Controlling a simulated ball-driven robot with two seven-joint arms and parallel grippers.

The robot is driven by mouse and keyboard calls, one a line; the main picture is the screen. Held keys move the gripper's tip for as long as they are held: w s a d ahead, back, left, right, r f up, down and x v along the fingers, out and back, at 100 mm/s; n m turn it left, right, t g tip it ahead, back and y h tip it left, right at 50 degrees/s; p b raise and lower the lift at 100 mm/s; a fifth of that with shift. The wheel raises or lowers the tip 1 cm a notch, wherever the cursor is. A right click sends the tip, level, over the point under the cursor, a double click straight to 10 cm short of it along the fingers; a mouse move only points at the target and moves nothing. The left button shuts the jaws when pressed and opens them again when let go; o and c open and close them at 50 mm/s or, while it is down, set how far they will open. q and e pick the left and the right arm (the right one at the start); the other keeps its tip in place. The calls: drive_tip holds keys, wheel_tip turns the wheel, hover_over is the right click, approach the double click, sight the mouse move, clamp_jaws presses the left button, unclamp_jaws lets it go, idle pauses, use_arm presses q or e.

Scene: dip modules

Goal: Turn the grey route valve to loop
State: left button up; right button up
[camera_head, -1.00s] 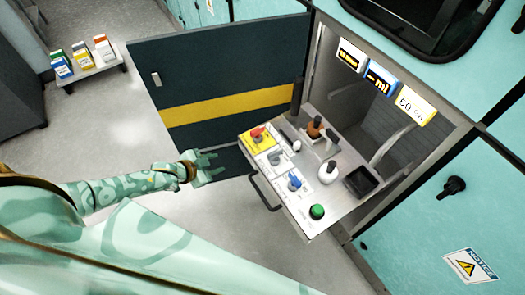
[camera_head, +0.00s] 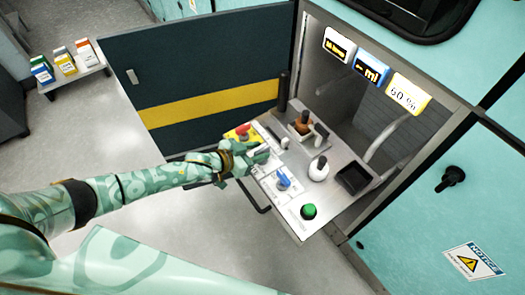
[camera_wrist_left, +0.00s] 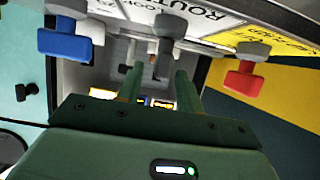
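The grey route valve (camera_wrist_left: 168,32) shows in the left wrist view, its handle hanging from the white panel marked "ROUT…". My left gripper (camera_wrist_left: 158,75) is open, its two green fingers apart, with the handle's end lined up with the gap between their tips. I cannot tell whether the fingers touch it. In the head view my left gripper (camera_head: 262,154) is at the panel's left edge, between the red and blue valves, and largely hides the grey one. My right gripper is not in view.
A red valve (camera_head: 243,132) and a blue valve (camera_head: 284,181) flank the grey one closely. A green button (camera_head: 308,211), a white flask-like item (camera_head: 318,170) and a black tray (camera_head: 355,178) are on the panel. Lit displays (camera_head: 371,68) hang above. Small cartons stand on a far-left shelf (camera_head: 75,80).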

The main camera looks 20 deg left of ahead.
use_arm(q)
drive_tip(key=shift+x, duration=1.1)
clamp_jaws()
